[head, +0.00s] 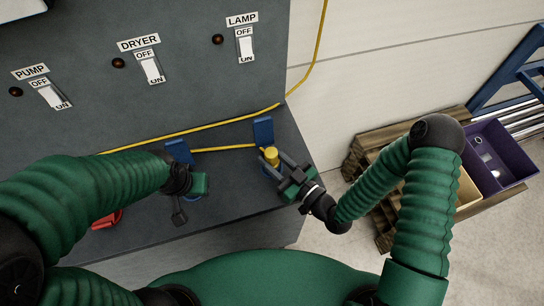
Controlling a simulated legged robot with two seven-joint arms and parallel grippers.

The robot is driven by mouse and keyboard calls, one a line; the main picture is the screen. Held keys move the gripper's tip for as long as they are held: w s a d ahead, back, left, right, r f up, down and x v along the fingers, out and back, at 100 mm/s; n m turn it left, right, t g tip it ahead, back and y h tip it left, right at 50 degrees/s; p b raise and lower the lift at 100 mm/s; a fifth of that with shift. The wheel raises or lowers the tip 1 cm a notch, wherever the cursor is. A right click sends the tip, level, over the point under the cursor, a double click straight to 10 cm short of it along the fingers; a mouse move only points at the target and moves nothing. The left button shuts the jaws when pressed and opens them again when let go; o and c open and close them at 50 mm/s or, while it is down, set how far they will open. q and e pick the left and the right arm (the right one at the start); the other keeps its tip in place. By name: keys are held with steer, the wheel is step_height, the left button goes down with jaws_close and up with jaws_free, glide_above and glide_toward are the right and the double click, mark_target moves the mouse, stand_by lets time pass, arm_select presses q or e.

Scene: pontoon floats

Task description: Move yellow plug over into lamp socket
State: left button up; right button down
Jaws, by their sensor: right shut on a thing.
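The yellow plug (271,153) stands roughly upright at the lamp socket (263,132), whose blue lid is raised behind it. My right gripper (279,166) is shut on the plug, with its fingers reaching in from the lower right. The blue socket body under the plug is mostly hidden, so I cannot tell how deep the plug sits. My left gripper (182,205) is over the bench by the middle socket, whose blue lid (179,151) is also up. Its fingers are small and dark, and I cannot tell whether they are open.
A yellow cable (222,121) crosses the bench and rises at right. The grey panel carries pump (51,95), dryer (150,69) and lamp (245,46) switches. A red part (106,220) lies at left, partly behind my arm. A purple bin (497,155) sits on a pallet at right.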

mark_target(276, 163)
arm_select(q)
steer(key=shift+a, duration=0.1)
arm_select(e)
steer(key=c, duration=0.9)
jaws_free()
steer(key=shift+a, duration=0.1)
arm_select(q)
steer(key=shift+f+b, duration=0.55)
steer(key=shift+f, duration=0.15)
arm_select(e)
steer(key=v, duration=0.4)
steer(key=shift+s+d+f, duration=0.15)
steer(key=shift+d+f, duration=0.1)
arm_select(q)
steer(key=p+v, duration=0.2)
steer(key=shift+w+r, duration=0.25)
steer(key=shift+r, duration=0.1)
arm_select(e)
steer(key=v, duration=0.5)
steer(key=r+v, duration=0.1)
steer(key=v, duration=0.1)
steer(key=shift+s+d, duration=0.1)
steer(key=shift+s, duration=0.1)
arm_select(q)
steer(key=shift+r+p, duration=0.15)
steer(key=shift+p, duration=0.25)
arm_select(e)
steer(key=v, duration=0.4)
steer(key=shift+s+d+f, duration=0.25)
steer(key=shift+s+d, duration=0.05)
